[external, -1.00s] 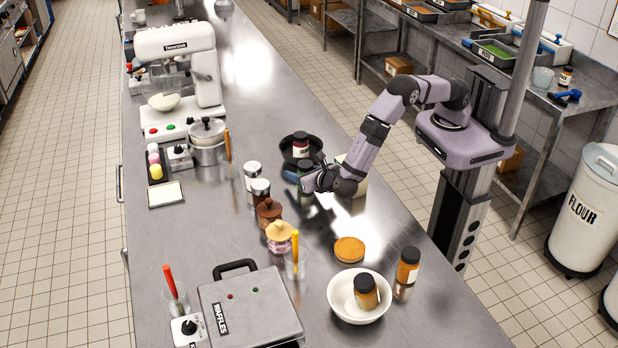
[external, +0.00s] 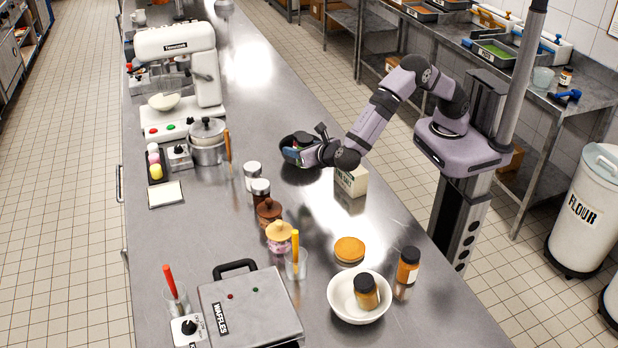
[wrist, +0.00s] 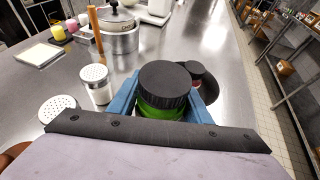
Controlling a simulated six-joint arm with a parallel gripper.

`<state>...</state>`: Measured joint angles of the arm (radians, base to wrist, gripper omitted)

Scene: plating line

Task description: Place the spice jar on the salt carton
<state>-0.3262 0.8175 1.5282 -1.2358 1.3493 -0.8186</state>
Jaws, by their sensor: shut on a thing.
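My gripper (external: 293,156) is shut on a green spice jar with a ribbed black lid. In the wrist view the jar (wrist: 165,88) stands between my blue fingers, lid towards the camera; its lower part is hidden. In the external view my gripper covers most of it, and I cannot tell its height above the table. The salt carton (external: 351,183) is a cream box on the steel table, right of and nearer the camera than my gripper. Part of my arm overlaps its top. I do not make out the carton in the wrist view.
A dark pan (wrist: 207,88) holding another black-lidded jar (wrist: 196,72) is just beyond the held jar. Shakers (external: 252,176) and lidded pots (external: 268,212) stand to the left.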

